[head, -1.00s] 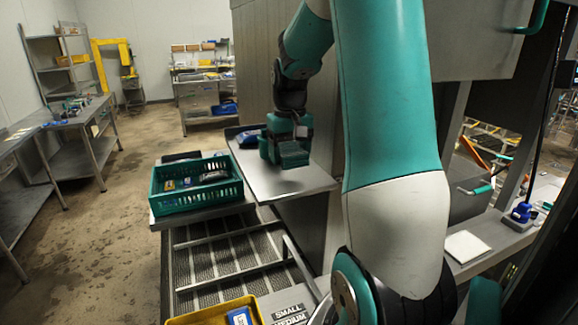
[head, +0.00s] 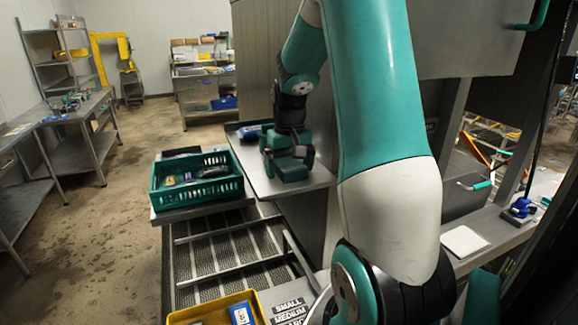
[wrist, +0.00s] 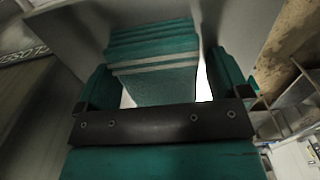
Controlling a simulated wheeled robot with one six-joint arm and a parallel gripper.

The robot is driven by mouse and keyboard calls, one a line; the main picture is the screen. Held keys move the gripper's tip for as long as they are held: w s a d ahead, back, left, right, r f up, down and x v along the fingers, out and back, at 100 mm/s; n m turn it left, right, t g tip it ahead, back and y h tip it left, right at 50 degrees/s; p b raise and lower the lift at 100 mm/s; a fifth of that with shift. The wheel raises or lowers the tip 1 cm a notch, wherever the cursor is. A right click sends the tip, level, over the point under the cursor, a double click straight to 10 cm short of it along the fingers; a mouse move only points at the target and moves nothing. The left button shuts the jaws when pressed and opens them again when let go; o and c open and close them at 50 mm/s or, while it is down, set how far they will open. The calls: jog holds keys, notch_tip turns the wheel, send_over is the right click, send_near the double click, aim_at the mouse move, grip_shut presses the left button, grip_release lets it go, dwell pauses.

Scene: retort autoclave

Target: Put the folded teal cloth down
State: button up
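The folded teal cloth (head: 291,173) lies on the grey metal shelf (head: 259,185) beside the machine. In the wrist view the cloth (wrist: 153,62) shows as stacked teal layers with a pale stripe. My gripper (head: 288,161) is low over the shelf, at the cloth. Its two fingers stand apart on either side of the cloth. In the wrist view, bright gaps show between the fingers of my gripper (wrist: 165,84) and the cloth, so it looks open. The cloth's underside is hidden.
A teal crate (head: 197,194) with dark and blue packs stands left of the shelf. A blue item (head: 248,133) lies at the shelf's back left. A yellow tray (head: 207,312) is at the front. The machine wall rises right of the shelf.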

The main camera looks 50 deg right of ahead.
aim_at(289, 163)
notch_tip(289, 163, up, 12)
jog(key=b, duration=0.2)
jog(key=a+f+n+t+y, duration=0.15)
jog(key=a+n, duration=0.45)
jog(key=a, duration=1.3)
jog(key=s+a+f+n+g+y, duration=0.15)
jog(key=s+a+n, duration=0.25)
jog(key=s+a, duration=0.45)
jog(key=s+a+f+n+y, duration=0.1)
jog(key=s+a+f+n, duration=0.2)
jog(key=s+a, duration=0.55)
notch_tip(289, 163, down, 6)
jog(key=w+a+b, duration=0.2)
jog(key=b, duration=0.3)
jog(key=shift+w+r, duration=0.25)
jog(key=shift+w, duration=0.15)
